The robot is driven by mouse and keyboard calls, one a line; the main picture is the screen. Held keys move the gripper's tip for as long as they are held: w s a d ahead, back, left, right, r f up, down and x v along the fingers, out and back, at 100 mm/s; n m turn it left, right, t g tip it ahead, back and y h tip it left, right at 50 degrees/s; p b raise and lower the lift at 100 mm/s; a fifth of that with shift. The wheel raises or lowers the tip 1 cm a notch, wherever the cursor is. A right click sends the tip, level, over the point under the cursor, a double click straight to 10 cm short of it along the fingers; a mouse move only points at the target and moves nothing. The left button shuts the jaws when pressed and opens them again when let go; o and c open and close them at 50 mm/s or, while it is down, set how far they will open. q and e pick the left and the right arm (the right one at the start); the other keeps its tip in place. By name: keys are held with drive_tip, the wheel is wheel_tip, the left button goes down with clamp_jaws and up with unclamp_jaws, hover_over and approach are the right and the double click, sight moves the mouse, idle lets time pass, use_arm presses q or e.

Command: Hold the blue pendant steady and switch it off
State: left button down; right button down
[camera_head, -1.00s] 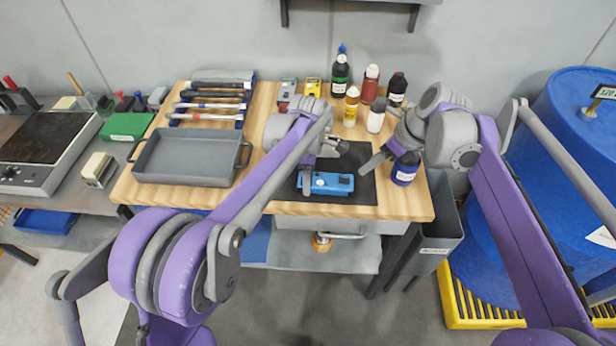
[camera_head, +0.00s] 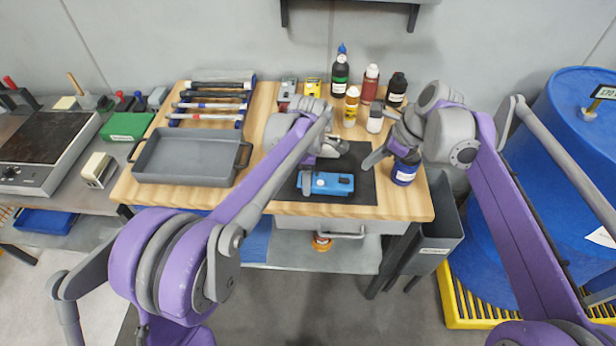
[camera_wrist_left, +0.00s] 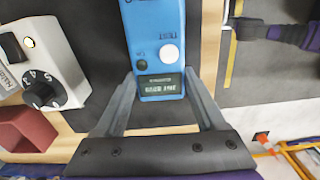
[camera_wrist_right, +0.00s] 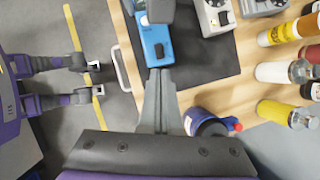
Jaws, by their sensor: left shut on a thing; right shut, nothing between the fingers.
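The blue pendant (camera_head: 333,183) lies on the black mat at the front of the wooden bench top. In the left wrist view the pendant (camera_wrist_left: 155,30) shows a large white button (camera_wrist_left: 169,54), a small dark green button (camera_wrist_left: 141,65) and a dark display (camera_wrist_left: 160,85) with pale text. My left gripper (camera_head: 308,184) is shut on the pendant, with one finger at each side of it. My right gripper (camera_head: 367,164) is shut and empty, to the right of the pendant.
A dark blue bottle (camera_head: 405,170) stands close to the right of my right gripper. Several bottles (camera_head: 352,105) stand behind it. A grey tray (camera_head: 190,182) is at the left of the bench. The black mat (camera_head: 362,190) is bare just right of the pendant.

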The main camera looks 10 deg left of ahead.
drive_tip(key=a+n, duration=0.1)
drive_tip(key=n, duration=0.6)
drive_tip(key=n+g+y, duration=0.2)
drive_tip(key=n, duration=3)
hover_over(343, 180)
drive_tip(key=shift+n, duration=0.4)
drive_tip(key=shift+f, duration=3.05)
drive_tip(key=shift+f, duration=0.2)
